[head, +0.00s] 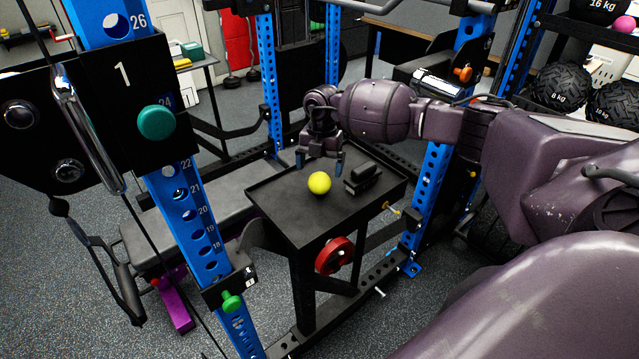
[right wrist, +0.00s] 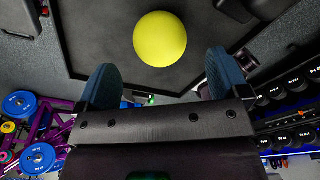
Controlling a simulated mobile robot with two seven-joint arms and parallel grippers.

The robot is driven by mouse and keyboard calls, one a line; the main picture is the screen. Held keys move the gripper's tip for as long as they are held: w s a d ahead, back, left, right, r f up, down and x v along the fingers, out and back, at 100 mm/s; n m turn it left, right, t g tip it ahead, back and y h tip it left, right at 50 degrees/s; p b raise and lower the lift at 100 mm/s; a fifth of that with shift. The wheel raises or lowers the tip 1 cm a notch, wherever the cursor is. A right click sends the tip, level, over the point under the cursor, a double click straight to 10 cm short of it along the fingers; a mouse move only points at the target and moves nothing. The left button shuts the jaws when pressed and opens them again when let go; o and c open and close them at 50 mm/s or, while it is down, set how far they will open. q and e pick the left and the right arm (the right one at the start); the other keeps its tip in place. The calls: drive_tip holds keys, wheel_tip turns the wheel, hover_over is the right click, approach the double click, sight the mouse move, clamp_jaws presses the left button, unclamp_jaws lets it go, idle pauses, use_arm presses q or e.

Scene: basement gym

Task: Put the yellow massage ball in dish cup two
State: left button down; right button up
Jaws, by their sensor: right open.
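The yellow massage ball (head: 319,183) rests on a small black table with a raised rim (head: 281,224). In the right wrist view the ball (right wrist: 160,39) is beyond the fingertips, roughly centred between them. My right gripper (head: 320,161) is open and empty, just behind and above the ball in the head view. Its two blue fingertips also show in the right wrist view (right wrist: 163,82), apart from the ball. I cannot make out a dish cup marked two; a black panel (head: 95,105) at the left bears a white 1. My left gripper is not in view.
A black blocky object (head: 362,179) lies on the table close right of the ball. Blue rack uprights (head: 430,190) stand around the table. A grey bench (head: 190,220) is to its left. A red disc (head: 334,255) hangs below the table's front edge.

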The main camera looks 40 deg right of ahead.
sight(320, 174)
wheel_tip(320, 174, down, 4)
drive_tip(key=shift+s+a+f, duration=0.1)
drive_tip(key=shift+a+f, duration=0.05)
drive_tip(key=shift+f, duration=0.1)
drive_tip(key=shift+c, duration=0.2)
drive_tip(key=shift+r, duration=0.1)
drive_tip(key=c, duration=1.1)
